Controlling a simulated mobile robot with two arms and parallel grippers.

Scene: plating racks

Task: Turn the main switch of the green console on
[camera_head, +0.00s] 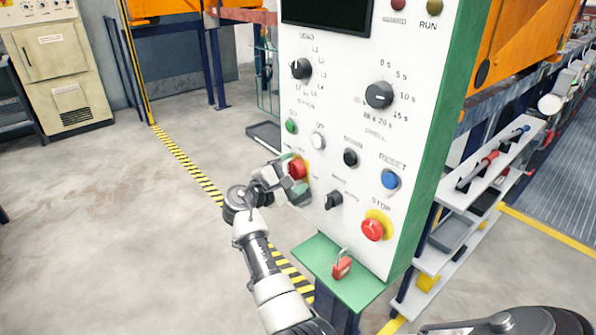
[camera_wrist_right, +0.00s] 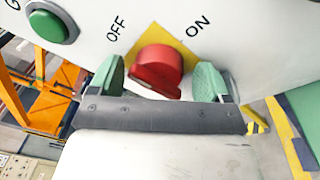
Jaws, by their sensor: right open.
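The green console (camera_head: 360,130) has a white front panel and green sides. Its main switch (camera_head: 297,168) is a red knob at the panel's lower left. In the right wrist view the red main switch (camera_wrist_right: 157,70) sits on a yellow plate, with OFF marked to its left and ON to its right. My right gripper (camera_head: 291,178) is at the panel. In the wrist view its open green-padded fingers (camera_wrist_right: 160,82) stand on either side of the knob, with gaps visible. Which mark the knob points to, I cannot tell. My left gripper is not in view.
A green button (camera_head: 291,126) and a white button (camera_head: 318,141) are just above the switch. A black selector (camera_head: 334,201) and a red stop button (camera_head: 373,228) are to the right. A padlock (camera_head: 342,267) hangs below. Floor at left is clear.

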